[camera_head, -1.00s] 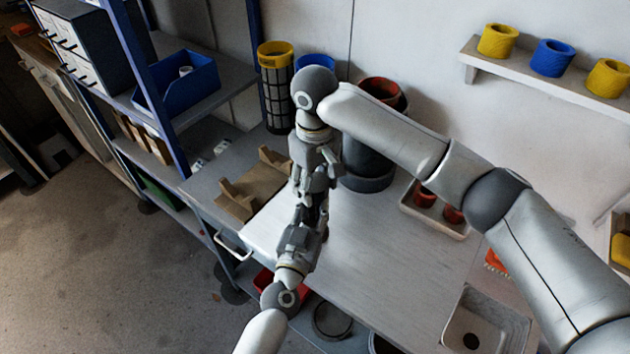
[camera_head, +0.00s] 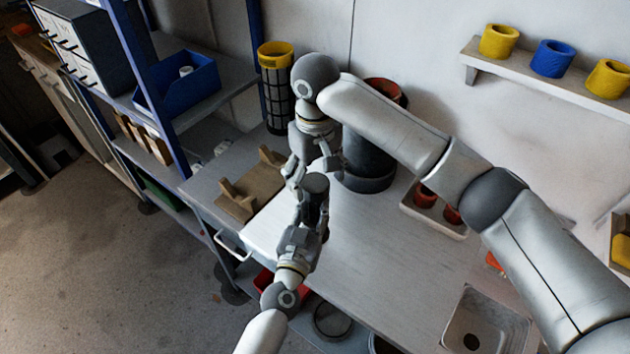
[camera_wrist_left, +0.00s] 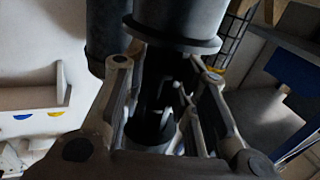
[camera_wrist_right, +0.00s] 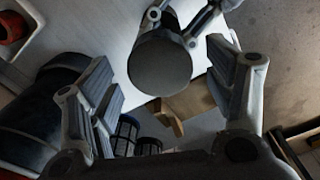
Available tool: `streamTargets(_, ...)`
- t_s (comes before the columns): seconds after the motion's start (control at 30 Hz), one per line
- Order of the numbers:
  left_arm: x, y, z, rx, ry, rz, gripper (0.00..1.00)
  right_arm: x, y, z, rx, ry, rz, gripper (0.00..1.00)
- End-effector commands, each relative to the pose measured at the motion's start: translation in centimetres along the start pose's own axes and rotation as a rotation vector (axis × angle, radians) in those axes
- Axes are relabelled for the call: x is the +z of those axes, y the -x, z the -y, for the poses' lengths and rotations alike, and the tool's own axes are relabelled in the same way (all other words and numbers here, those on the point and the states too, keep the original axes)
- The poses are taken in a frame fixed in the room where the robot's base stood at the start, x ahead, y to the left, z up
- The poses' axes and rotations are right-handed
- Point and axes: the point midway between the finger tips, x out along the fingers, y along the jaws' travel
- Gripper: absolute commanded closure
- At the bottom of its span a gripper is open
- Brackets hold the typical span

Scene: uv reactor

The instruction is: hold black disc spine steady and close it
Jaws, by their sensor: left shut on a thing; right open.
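The black disc spine (camera_head: 315,186) stands upright as a dark cylinder above the table's left part. In the left wrist view its wide, flanged dark top (camera_wrist_left: 180,22) is above, with thin dark parts below it between my fingers. My left gripper (camera_head: 309,222) is shut on it from below. My right gripper (camera_head: 311,168) is open and empty just above it. In the right wrist view the flat round grey end of the spine (camera_wrist_right: 160,68) lies ahead between my spread right fingers, apart from them. My left fingers hide part of the spine.
A large dark vessel with a red rim (camera_head: 367,165) stands close right of the spine. A wooden stand (camera_head: 250,188) lies to its left. A black mesh basket with a yellow rim (camera_head: 275,88) stands behind. The table's front middle (camera_head: 385,265) is clear.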

Motion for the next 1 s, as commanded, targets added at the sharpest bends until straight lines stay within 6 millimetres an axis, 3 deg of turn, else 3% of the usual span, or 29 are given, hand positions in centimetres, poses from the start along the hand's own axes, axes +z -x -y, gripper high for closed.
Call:
streamTargets(0.2, 0.0, 0.0, 0.0, 0.001, 0.001, 0.001, 1.00, -0.1, 5.1, 0.1, 0.001, 0.002, -0.005, 0.25)
streamTargets(0.4, 0.0, 0.0, 0.0, 0.001, 0.001, 0.001, 1.00, -0.1, 8.5, -0.1, 0.003, 0.000, -0.002, 0.25)
streamTargets(0.6, 0.0, 0.0, 0.0, 0.001, 0.001, 0.001, 1.00, 0.0, 9.8, 0.0, 0.001, 0.000, -0.001, 0.25)
streamTargets(0.93, 0.0, 0.0, 0.0, 0.001, 0.001, 0.001, 1.00, 0.0, 10.0, 0.0, 0.000, 0.000, 0.000, 0.25)
streamTargets(0.97, 0.0, 0.0, 0.0, 0.001, 0.001, 0.001, 0.69, 0.0, 10.0, 0.0, 0.000, 0.000, 0.000, 0.25)
streamTargets(1.0, 0.0, 0.0, 0.0, 0.001, 0.001, 0.001, 0.64, 0.0, 10.0, 0.0, 0.000, 0.000, 0.000, 0.25)
